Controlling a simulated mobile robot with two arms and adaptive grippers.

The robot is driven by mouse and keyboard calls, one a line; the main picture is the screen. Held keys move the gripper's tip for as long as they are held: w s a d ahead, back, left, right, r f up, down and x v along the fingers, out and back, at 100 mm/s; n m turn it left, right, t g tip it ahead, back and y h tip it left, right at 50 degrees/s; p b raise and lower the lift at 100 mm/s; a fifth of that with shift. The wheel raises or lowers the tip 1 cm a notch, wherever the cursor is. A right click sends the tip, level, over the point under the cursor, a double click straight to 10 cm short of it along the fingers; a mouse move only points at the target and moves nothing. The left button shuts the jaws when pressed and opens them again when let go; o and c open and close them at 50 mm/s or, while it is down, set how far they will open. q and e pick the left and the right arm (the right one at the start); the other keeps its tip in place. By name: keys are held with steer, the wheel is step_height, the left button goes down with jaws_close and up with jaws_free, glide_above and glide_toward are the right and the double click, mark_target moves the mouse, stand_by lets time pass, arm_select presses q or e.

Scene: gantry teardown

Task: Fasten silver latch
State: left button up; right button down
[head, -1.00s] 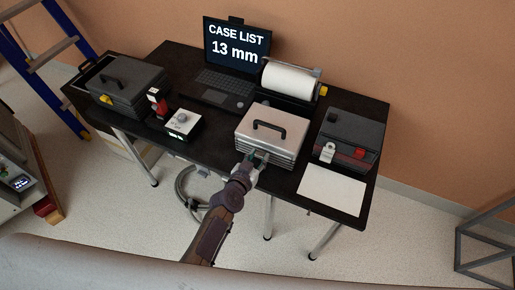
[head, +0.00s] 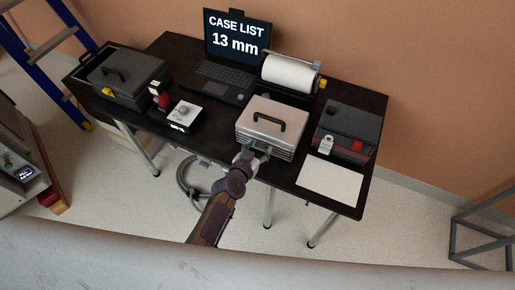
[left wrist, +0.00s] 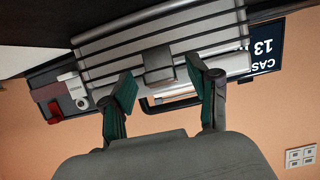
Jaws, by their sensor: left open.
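The silver case (head: 262,115) stands closed on the black table, its black handle on the lid. In the left wrist view, which is upside down, its ribbed front (left wrist: 110,50) fills the upper middle. The grey latch (left wrist: 158,66) is a small block on that front. My left gripper (left wrist: 163,92) is open, its two green-padded fingers on either side of the latch in the picture. I cannot tell whether they touch it. In the head view my left gripper (head: 255,153) is at the case's front, hiding the latch. My right gripper is not in view.
A dark case with a red latch (head: 347,132) and a white sheet (head: 330,180) lie right of the silver case. A laptop (head: 238,40) and paper roll (head: 290,74) stand behind. A small white box (head: 182,115) and another dark case (head: 125,75) are left.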

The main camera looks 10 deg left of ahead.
arm_select(q)
steer(key=v, duration=1.2)
